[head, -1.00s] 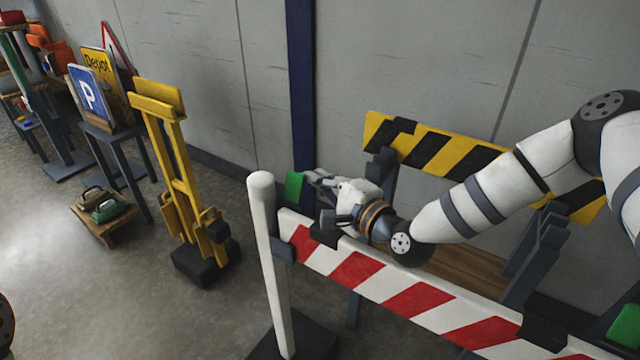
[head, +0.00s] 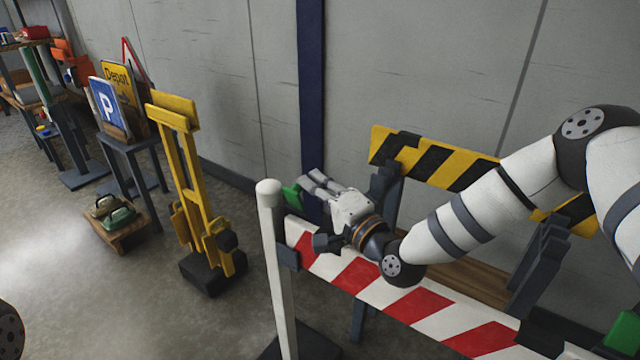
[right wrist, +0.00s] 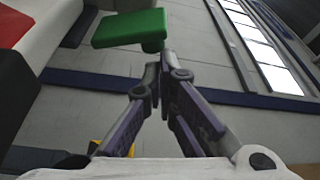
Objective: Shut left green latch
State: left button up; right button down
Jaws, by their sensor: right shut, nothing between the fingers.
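The left green latch (head: 291,195) is at the left end of a red-and-white striped barrier board (head: 432,306), beside the top of a white post (head: 275,250). It looks tilted, and its base is hidden in the head view. My right gripper (head: 308,181) is shut and empty, its fingertips just right of the latch. In the right wrist view the latch (right wrist: 128,28) is a green block just up and left of the closed fingertips (right wrist: 163,58). I cannot tell whether they touch. My left gripper is out of view.
Another green latch (head: 622,330) is at the board's right end. A yellow-and-black board (head: 440,160) stands behind, near the wall. A yellow stand (head: 195,195) and a blue parking sign (head: 105,104) are to the left. Floor is clear between yellow stand and white post.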

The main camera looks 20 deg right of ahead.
aim_at(297, 200)
jog(key=s+a+n, duration=0.1)
jog(key=n, duration=0.1)
jog(key=s+a+n, duration=0.1)
jog(key=shift+a+r+n+t+y, duration=0.2)
jog(key=shift+n+t+y, duration=0.1)
jog(key=shift+n+y, duration=0.1)
jog(key=shift+s+a+f, duration=0.2)
jog(key=shift+s+a, duration=0.15)
jog(key=shift+a, duration=0.15)
jog(key=shift+s+a+f+n+y, duration=0.25)
jog(key=shift+a+n+y, duration=0.1)
jog(key=shift+n, duration=0.55)
jog(key=shift+s+a+f+t, duration=0.3)
jog(key=shift+s+a, duration=0.05)
jog(key=shift+a, duration=0.05)
jog(key=shift+a, duration=0.1)
